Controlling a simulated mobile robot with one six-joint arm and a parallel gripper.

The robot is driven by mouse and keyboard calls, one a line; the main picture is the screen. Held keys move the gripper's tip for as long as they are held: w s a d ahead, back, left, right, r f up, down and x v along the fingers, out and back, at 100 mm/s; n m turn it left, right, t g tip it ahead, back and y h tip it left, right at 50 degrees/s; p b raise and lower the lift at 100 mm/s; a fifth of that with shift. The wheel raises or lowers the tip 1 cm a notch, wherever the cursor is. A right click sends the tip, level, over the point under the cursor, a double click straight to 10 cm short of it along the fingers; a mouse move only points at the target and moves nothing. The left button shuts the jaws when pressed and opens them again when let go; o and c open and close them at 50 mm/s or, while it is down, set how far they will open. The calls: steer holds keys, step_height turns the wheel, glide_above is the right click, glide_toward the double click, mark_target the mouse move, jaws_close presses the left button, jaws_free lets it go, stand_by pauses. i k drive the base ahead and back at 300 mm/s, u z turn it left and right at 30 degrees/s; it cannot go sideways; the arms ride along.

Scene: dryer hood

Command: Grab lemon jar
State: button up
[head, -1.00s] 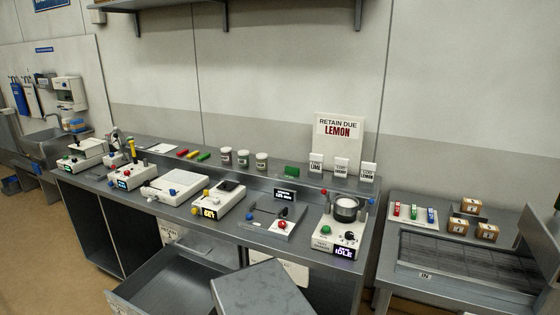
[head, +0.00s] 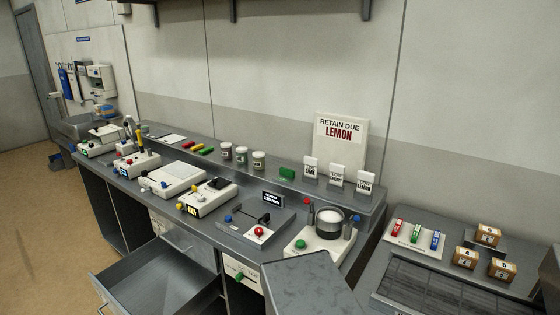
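Three small jars with pale lids stand in a row on the raised back ledge of the bench: a left jar (head: 226,151), a middle jar (head: 241,155) and a right jar (head: 258,160). Their labels are too small to read, so I cannot tell which is lemon. A white sign (head: 340,137) behind the ledge reads "RETAIN DUE LEMON". My gripper is not in view.
Several devices line the bench, including one with a round pan (head: 329,222). An open drawer (head: 160,285) juts out in front. Floor is clear at left.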

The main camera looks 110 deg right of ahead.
mark_target(258, 156)
steer(key=u, duration=0.35)
steer(key=k, duration=0.35)
steer(key=z, duration=2.1)
steer(key=i, duration=1)
steer(key=z, duration=0.1)
steer(key=k, duration=0.3)
